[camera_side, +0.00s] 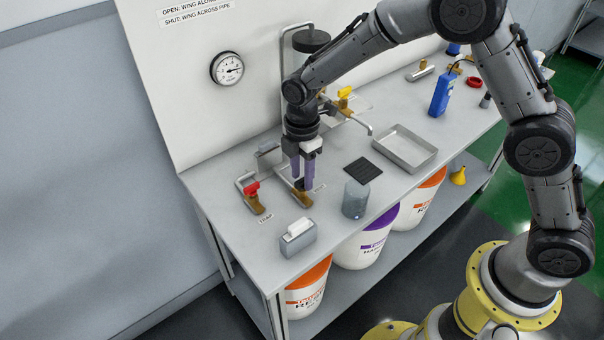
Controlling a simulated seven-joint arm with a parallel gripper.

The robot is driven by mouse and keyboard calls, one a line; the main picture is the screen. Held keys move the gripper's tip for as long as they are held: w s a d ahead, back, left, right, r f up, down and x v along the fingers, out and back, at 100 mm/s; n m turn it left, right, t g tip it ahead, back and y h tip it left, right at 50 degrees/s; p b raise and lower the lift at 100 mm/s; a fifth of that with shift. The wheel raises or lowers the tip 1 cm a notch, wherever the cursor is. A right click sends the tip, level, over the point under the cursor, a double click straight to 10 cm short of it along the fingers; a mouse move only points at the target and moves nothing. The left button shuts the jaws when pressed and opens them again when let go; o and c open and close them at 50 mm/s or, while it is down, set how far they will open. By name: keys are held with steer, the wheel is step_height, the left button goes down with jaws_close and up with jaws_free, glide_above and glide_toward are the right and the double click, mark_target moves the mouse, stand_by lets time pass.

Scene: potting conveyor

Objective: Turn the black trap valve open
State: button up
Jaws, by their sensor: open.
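My gripper (302,178) points straight down over a brass valve body (303,199) on a pipe at the bench's left part. Its two purple fingers are open, one on each side of the valve's top. The black wing of this valve is mostly hidden by the fingers, so I cannot tell its angle or whether the fingers touch it. A second valve with a red wing (251,188) stands to the left on its own bent pipe, with a small label beside it.
A grey box with white wipes (298,235) and a grey cup (355,199) stand in front. A black mat (362,170), a metal tray (428,152) and a yellow-handled valve (345,92) are to the right. A wall sign (195,11) reads open along pipe, shut across.

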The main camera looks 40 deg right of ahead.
steer(key=shift+f, duration=0.2)
jaws_close()
